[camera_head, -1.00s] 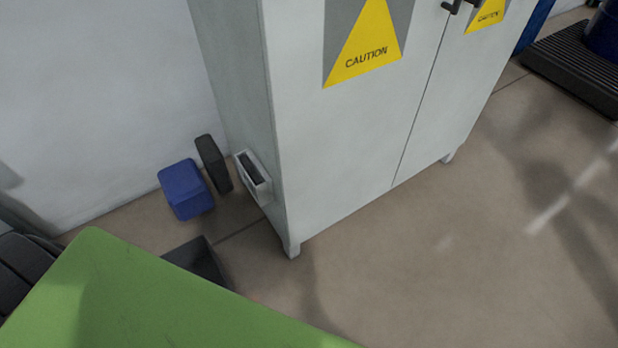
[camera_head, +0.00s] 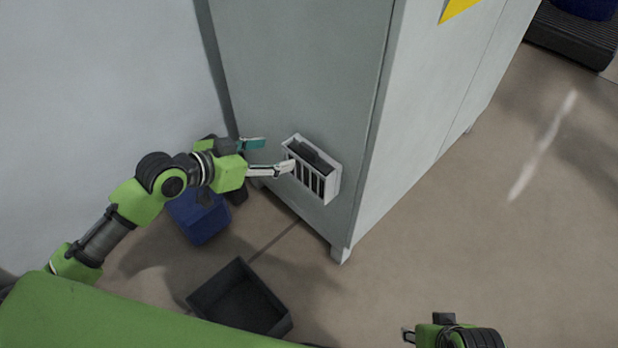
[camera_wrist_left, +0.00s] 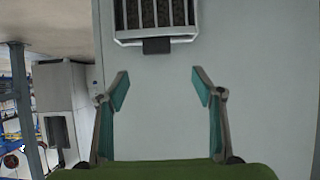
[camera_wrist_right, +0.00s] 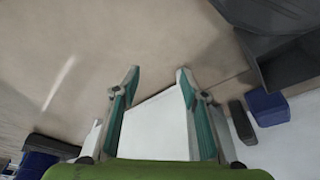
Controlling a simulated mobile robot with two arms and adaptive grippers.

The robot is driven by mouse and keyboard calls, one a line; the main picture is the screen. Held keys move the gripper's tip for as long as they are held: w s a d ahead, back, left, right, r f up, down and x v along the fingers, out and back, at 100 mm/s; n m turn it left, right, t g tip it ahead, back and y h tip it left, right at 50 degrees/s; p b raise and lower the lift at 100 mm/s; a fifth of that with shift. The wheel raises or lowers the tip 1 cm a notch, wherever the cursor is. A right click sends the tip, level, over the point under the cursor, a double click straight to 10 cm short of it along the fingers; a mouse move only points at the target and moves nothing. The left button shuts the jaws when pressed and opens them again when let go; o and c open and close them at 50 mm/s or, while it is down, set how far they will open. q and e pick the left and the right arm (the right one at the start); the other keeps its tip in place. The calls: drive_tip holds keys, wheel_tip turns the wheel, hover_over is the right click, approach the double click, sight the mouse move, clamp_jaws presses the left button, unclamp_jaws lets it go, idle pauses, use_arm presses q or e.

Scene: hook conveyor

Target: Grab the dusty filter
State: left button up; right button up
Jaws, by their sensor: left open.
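The dusty filter (camera_head: 314,156) is a dark block sitting in a white slotted holder (camera_head: 331,187) on the side of the grey cabinet. In the left wrist view the slotted holder (camera_wrist_left: 183,39) is at the top, with a dark tab (camera_wrist_left: 157,46) at its lower edge. My left gripper (camera_head: 273,156) is open and empty, just left of the holder in the head view. In its wrist view the fingers (camera_wrist_left: 161,88) are spread below the tab, apart from it. My right gripper (camera_wrist_right: 158,80) is open and empty; only part of it shows at the head view's bottom edge.
A blue bin (camera_head: 202,222) stands on the floor by the wall, partly behind my left arm. A dark open bin (camera_head: 246,302) is nearer. In the right wrist view a dark block (camera_wrist_right: 240,122) lies next to the blue bin (camera_wrist_right: 268,108).

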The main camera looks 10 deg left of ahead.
sight(306, 149)
use_arm(q)
drive_tip(key=b+x, duration=0.1)
drive_tip(key=x, duration=0.6)
drive_tip(key=shift+w+d+b, duration=0.15)
drive_tip(key=shift+d+b, duration=0.2)
drive_tip(key=shift+d, duration=0.1)
drive_tip(key=shift+w+d+f, duration=0.2)
drive_tip(key=shift+w+d, duration=0.05)
drive_tip(key=shift+w, duration=0.1)
drive_tip(key=x, duration=0.1)
drive_tip(key=b+x, duration=0.1)
drive_tip(key=x, duration=0.1)
drive_tip(key=shift+f+b, duration=0.3)
drive_tip(key=shift+f, duration=0.05)
drive_tip(key=shift+w+d+f, duration=0.25)
drive_tip(key=shift+w, duration=0.15)
drive_tip(key=shift+w+d+f, duration=0.1)
drive_tip(key=shift+w, duration=0.1)
drive_tip(key=c, duration=1.6)
use_arm(e)
drive_tip(key=r, duration=0.1)
drive_tip(key=w+r+t, duration=0.1)
drive_tip(key=r, duration=0.1)
drive_tip(key=shift+w+a+r+t, duration=0.15)
drive_tip(key=shift+w+a+t, duration=0.15)
drive_tip(key=shift+a, duration=0.05)
